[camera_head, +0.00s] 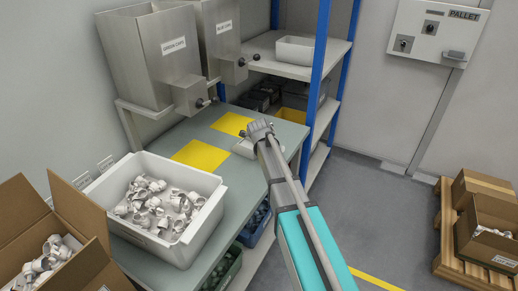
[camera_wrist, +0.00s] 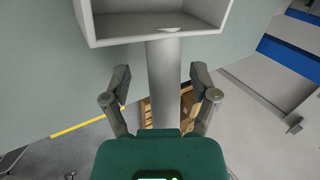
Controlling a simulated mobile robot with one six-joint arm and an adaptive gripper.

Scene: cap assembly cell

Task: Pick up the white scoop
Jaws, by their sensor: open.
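The white scoop (camera_wrist: 155,27) fills the top of the wrist view, with its open box-shaped bowl facing me and its pale round handle (camera_wrist: 164,85) running down toward my gripper (camera_wrist: 161,80). The two fingers are open, one on each side of the handle, with a visible gap to it on both sides. In the head view the scoop (camera_head: 243,149) lies on the grey-green table, partly hidden behind my gripper (camera_head: 260,130).
A white bin (camera_head: 206,222) of white fittings stands on the table's near left, beside an open cardboard box (camera_head: 70,205). Yellow mats (camera_head: 200,156) lie behind. Hoppers (camera_head: 153,55) stand at the back. A blue shelf post (camera_head: 319,65) rises close right of my gripper.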

